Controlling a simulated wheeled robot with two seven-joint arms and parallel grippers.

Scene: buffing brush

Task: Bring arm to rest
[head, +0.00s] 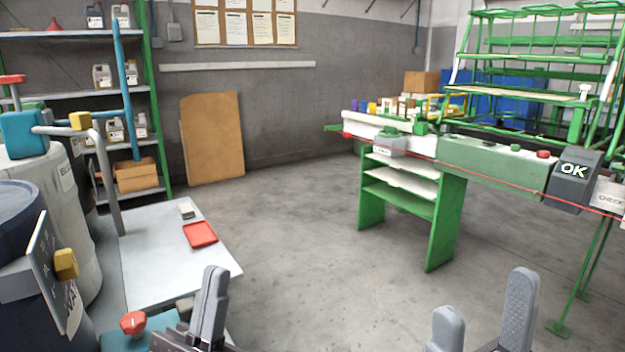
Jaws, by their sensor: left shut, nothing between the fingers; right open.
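My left gripper (201,303) is at the bottom of the head view, beside the near right edge of the white table. Its grey fingers are together with nothing held. My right gripper (485,298) is at the bottom right, above the bare concrete floor. Its two grey fingers are wide apart and the space between them is empty. Both point upward in the picture, away from me. Most of both arms lies outside the view. No buffing brush can be made out.
The white table (150,262) at left bears a red tray (200,235) and a small grey-white dish (186,209). A red knob (133,322) is close to my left gripper. Barrels and pipes stand far left. A green workbench (445,215) stands at right. The middle floor is clear.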

